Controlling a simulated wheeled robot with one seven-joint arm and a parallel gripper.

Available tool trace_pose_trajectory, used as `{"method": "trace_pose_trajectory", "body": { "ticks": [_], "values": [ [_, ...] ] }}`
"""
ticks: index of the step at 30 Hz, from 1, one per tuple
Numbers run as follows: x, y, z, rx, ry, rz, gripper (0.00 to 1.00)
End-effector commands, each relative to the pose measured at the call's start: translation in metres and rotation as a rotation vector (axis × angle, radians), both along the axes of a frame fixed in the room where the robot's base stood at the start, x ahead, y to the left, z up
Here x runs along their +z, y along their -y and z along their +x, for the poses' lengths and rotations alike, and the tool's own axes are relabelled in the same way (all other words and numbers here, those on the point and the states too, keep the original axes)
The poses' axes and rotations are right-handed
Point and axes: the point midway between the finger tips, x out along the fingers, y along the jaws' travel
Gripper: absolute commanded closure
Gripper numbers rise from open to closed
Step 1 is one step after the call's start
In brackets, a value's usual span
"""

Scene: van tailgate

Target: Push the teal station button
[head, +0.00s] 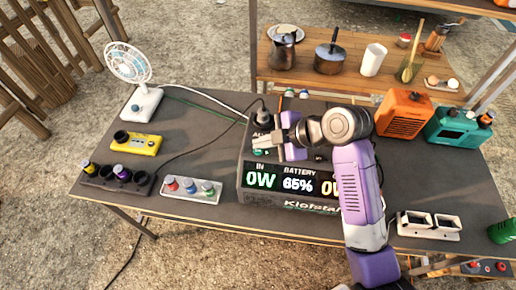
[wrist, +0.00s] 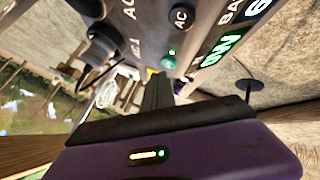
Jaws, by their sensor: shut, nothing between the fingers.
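The power station (head: 285,203) is a dark box on the table, its lit front display reading IN 0W and BATTERY 65%. My gripper (head: 258,142) is over the station's top panel, its fingers pointing left. In the wrist view the dark fingers (wrist: 158,92) are together with nothing between them. A teal button (wrist: 168,63) shows just beyond the fingertips, by a small green light (wrist: 172,52) and a round AC button (wrist: 181,17). In the head view a bit of teal (head: 257,153) shows just below the fingers. Whether the fingertips touch the button, I cannot tell.
A black plug (head: 262,116) with a cable stands at the station's back left, close to my gripper. A white fan (head: 138,82), a yellow box (head: 137,144) and a strip with coloured knobs (head: 191,188) are to the left. Orange (head: 403,113) and teal (head: 457,127) boxes are at right.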

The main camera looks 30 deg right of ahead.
Motion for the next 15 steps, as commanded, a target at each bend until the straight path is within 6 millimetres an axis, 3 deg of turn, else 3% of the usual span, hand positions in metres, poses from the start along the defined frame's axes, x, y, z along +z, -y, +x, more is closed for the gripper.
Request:
{"method": "trace_pose_trajectory", "body": {
  "ticks": [15],
  "values": [
    [0.039, -0.001, 0.000, 0.002, 0.000, 0.000, 1.00]
  ]
}}
